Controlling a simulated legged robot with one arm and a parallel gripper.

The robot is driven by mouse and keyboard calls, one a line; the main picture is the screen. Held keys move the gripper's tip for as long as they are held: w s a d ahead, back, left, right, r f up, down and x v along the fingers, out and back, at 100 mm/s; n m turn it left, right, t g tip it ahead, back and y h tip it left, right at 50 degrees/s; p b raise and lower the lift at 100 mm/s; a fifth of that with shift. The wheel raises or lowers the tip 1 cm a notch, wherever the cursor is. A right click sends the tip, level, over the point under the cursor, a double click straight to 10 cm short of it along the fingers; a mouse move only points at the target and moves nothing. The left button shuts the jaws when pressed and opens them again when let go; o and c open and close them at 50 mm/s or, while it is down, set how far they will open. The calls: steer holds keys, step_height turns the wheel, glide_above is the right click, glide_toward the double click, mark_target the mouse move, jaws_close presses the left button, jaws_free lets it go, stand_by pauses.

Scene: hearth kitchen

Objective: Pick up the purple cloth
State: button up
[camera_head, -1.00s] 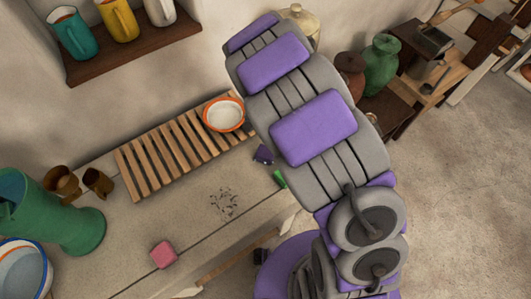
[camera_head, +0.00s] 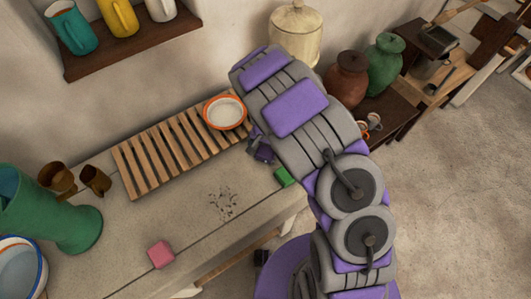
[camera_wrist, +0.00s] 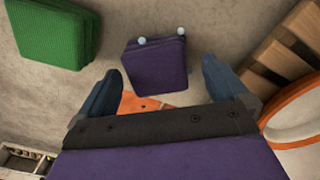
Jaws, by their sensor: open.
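The purple cloth (camera_wrist: 156,66) is a dark, folded, block-like pad on the stone counter. Two small pale dots show at its far edge in the wrist view. My gripper (camera_wrist: 161,70) is open, with one dark blue finger on each side of the cloth's near part in the picture. I see no finger closed on it, and cannot tell the height gap. In the head view, a small dark purple patch (camera_head: 264,154) shows beside my arm, by the green cloth; there I cannot cleanly separate cloth from gripper.
A green folded cloth (camera_wrist: 52,32) lies close to the left in the wrist view. A wooden slatted rack (camera_head: 150,172) carries an orange-rimmed bowl (camera_head: 225,112). A pink block (camera_head: 161,254) and a green jug (camera_head: 60,215) are on the counter's left part.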

steer(key=shift+f, duration=0.95)
steer(key=c, duration=1.2)
steer(key=shift+r, duration=0.15)
